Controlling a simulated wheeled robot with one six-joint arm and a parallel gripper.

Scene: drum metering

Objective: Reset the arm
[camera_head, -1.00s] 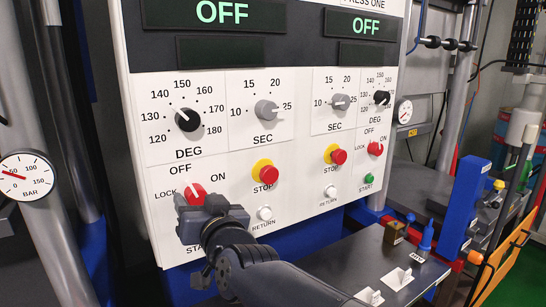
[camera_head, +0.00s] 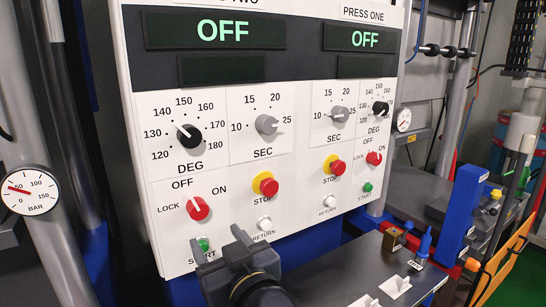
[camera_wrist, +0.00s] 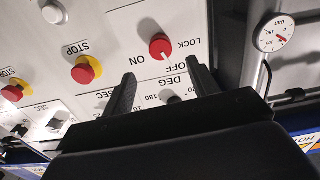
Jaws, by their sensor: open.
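My gripper (camera_head: 218,250) is open and empty at the bottom centre of the head view, below and in front of the left half of the white press panel (camera_head: 165,240). In the wrist view its two dark fingers (camera_wrist: 161,75) are spread apart, with nothing between them. The left red OFF/LOCK/ON knob (camera_head: 197,208) is clear of the fingers; it also shows in the wrist view (camera_wrist: 160,46). Next to my gripper is the left green START button (camera_head: 203,244), partly visible. Whether a finger touches the panel cannot be told.
Both displays (camera_head: 223,31) read OFF. Red STOP buttons (camera_head: 266,186) and white RETURN buttons (camera_head: 264,223) stick out of the panel. A dark bench (camera_head: 340,270) with white parts lies right of my gripper. A pressure gauge (camera_head: 29,190) hangs at left.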

